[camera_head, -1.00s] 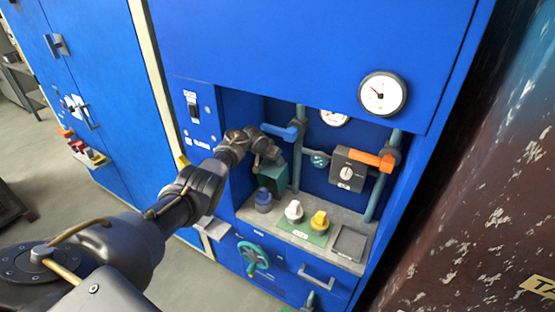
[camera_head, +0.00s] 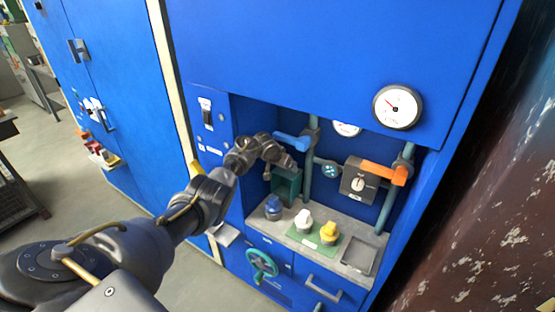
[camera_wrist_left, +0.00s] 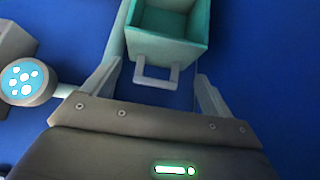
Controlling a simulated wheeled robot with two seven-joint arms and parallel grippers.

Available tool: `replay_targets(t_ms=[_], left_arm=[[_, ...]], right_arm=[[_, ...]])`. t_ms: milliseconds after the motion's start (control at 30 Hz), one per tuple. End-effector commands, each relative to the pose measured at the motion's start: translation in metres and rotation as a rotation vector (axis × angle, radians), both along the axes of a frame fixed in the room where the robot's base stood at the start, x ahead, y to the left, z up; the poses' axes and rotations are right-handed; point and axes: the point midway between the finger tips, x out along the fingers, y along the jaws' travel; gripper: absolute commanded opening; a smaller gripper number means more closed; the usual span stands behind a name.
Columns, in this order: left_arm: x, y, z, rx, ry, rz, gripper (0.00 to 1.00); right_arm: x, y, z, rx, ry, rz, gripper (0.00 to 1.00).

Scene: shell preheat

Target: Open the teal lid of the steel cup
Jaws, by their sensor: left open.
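A box-shaped teal thing (camera_head: 287,186) hangs at the back left of the blue recess. In the left wrist view it has teal walls (camera_wrist_left: 207,22), a pale front and a small pale loop handle (camera_wrist_left: 157,82). I cannot tell for sure which part is the lid and which the steel cup. My left gripper (camera_head: 289,165) is just above and in front of it in the head view. In the wrist view its fingers (camera_wrist_left: 157,92) are open, one on each side of the handle, with gaps on both sides. My right gripper is not in view.
Blue (camera_head: 273,208), white (camera_head: 303,219) and yellow (camera_head: 328,232) knobbed items stand on the grey shelf below. The recess's left wall is close.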

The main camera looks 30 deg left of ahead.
Motion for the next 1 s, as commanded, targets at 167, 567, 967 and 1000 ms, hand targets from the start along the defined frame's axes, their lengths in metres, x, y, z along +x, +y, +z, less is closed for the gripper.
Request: replay_targets(t_ms=[167,567,967,1000], left_arm=[[-0.016,0.000,0.023,0.003,-0.003,-0.003,0.85],[-0.051,-0.001,0.071,0.001,-0.002,0.000,0.85],[-0.056,-0.001,0.075,0.004,0.000,0.000,0.85],[-0.056,-0.001,0.075,0.003,0.000,0.000,0.85]], right_arm=[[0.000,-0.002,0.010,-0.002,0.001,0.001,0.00],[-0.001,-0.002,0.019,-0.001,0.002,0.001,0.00],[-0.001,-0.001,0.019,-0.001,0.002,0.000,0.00],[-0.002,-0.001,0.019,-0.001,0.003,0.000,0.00]])
